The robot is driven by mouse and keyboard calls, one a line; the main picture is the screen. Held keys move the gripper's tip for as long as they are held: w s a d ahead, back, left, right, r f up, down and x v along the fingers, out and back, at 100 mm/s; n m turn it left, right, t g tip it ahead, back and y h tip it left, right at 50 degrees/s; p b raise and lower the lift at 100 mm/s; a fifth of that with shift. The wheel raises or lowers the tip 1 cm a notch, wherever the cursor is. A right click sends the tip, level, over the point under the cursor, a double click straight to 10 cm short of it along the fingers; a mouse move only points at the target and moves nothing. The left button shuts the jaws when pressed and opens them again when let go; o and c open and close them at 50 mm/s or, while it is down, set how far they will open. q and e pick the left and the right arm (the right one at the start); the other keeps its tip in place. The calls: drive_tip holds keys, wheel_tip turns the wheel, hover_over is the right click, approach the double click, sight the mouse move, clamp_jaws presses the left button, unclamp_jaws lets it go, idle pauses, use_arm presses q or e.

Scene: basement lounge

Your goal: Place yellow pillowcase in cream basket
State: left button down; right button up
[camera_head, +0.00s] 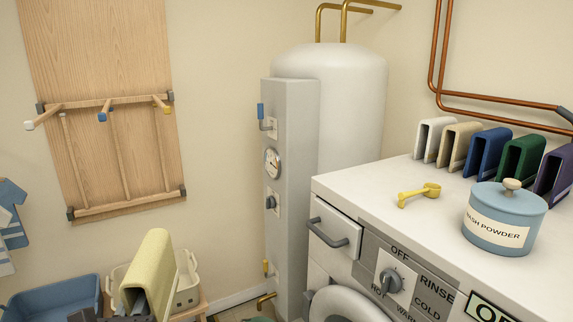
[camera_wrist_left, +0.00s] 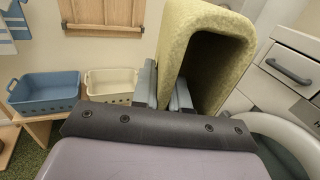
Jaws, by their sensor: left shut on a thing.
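The yellow pillowcase (camera_head: 155,262), a folded upright slab, is held in my left gripper (camera_head: 140,309) at the bottom left of the head view. In the left wrist view the pillowcase (camera_wrist_left: 209,40) stands up from between the gripper's grey fingers (camera_wrist_left: 164,88), which are shut on its near wall. The cream basket (camera_head: 187,284) is partly hidden behind the pillowcase in the head view. In the left wrist view the cream basket (camera_wrist_left: 112,76) is to the left of the fingers and looks empty. My right gripper is not in view.
A blue basket (camera_head: 55,300) stands left of the cream one on a low wooden bench (camera_wrist_left: 35,122). A boiler (camera_head: 340,95) stands behind.

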use_arm(q)
drive_tip(key=s+d+f+m+h, duration=0.1)
drive_tip(key=s+d+f+h, duration=0.1)
drive_tip(key=s, duration=0.5)
drive_tip(key=shift+d+f+m+h, duration=0.4)
drive_tip(key=shift+d+f, duration=0.45)
drive_tip(key=shift+d, duration=0.2)
drive_tip(key=shift+s, duration=0.1)
